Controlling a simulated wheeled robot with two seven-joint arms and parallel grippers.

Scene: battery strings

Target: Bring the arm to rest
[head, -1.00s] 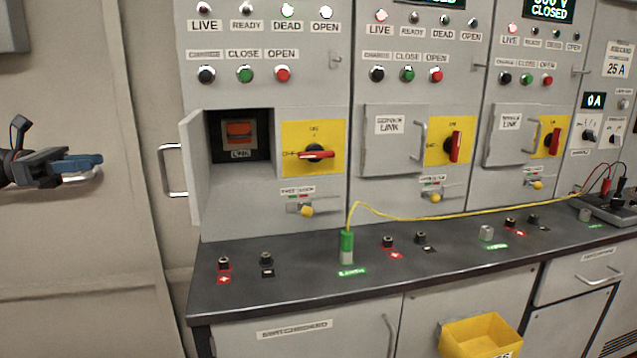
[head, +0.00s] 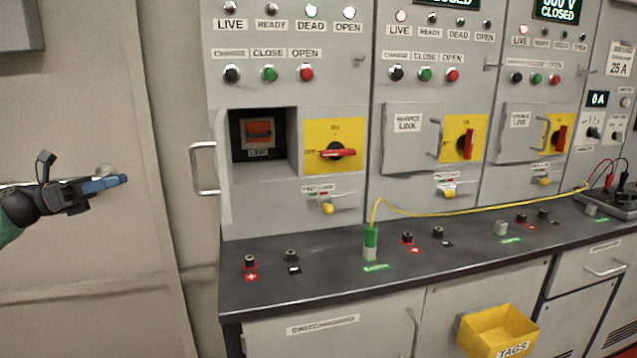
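My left gripper (head: 122,180) comes in from the left edge of the head view, in front of the plain wall panel. It is seen side-on, with blue fingers pointing right, and I cannot tell whether the fingers are apart. It is clear of the switchboard, left of the open link compartment door (head: 223,170). No object shows in it. My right gripper is not in view.
The dark bench (head: 330,265) carries terminals and a green plug (head: 370,241) with a yellow cable (head: 470,210) running right. A yellow tags bin (head: 482,335) hangs below. The door's handle (head: 203,168) sticks out towards the left.

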